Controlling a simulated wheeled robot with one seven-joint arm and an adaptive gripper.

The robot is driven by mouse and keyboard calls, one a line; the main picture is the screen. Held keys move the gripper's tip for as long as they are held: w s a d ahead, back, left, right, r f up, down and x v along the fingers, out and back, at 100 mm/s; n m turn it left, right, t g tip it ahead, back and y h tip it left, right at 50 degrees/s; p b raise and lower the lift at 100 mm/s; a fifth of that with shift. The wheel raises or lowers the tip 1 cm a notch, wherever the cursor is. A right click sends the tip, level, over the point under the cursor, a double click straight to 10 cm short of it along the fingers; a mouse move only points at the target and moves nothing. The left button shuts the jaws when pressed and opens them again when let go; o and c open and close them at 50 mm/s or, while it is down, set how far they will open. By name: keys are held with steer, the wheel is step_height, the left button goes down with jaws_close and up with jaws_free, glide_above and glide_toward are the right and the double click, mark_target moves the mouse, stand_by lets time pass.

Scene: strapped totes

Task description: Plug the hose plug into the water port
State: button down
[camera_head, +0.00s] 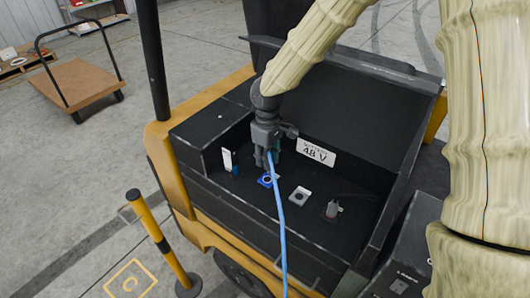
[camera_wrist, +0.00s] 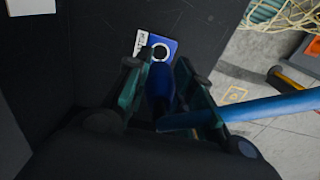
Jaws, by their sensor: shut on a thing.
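My gripper (camera_head: 266,160) is inside the open black battery compartment of a yellow vehicle, pointing down. In the wrist view my gripper (camera_wrist: 162,82) is shut on the blue hose plug (camera_wrist: 160,88). The blue hose (camera_head: 280,210) runs from the gripper down over the compartment's front edge; it also leaves to the right in the wrist view (camera_wrist: 260,109). The water port (camera_head: 266,180) is a blue square with a dark round hole on the compartment floor, just below the gripper. In the wrist view the water port (camera_wrist: 158,48) shows just beyond the fingertips. I cannot tell whether plug and port touch.
A grey square fitting (camera_head: 300,196) and another small fitting (camera_head: 332,209) sit right of the port. A "48 V" label (camera_head: 317,152) is on the back wall. Compartment walls surround the gripper. A yellow-black post (camera_head: 160,238) stands at front left, a flat cart (camera_head: 80,80) farther back.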

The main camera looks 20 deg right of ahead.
mark_target(268, 180)
steer(key=shift+s+d+r, duration=0.2)
steer(key=shift+s+r, duration=0.05)
steer(key=shift+s, duration=0.15)
steer(key=shift+w+f+b, duration=0.3)
steer(key=shift+w+f, duration=0.35)
steer(key=shift+f, duration=0.2)
steer(key=shift+s+f+b, duration=0.3)
steer(key=shift+s+b, duration=0.1)
steer(key=shift+b, duration=0.05)
steer(key=shift+f, duration=0.25)
steer(key=shift+w+a+f+b, duration=0.1)
steer(key=shift+w+f+b, duration=0.1)
steer(key=shift+f+b, duration=0.85)
steer(key=shift+s+f+b, duration=0.15)
steer(key=shift+f+b, duration=0.25)
steer(key=shift+f, duration=0.35)
steer(key=shift+p, duration=0.6)
steer(key=shift+f, duration=0.55)
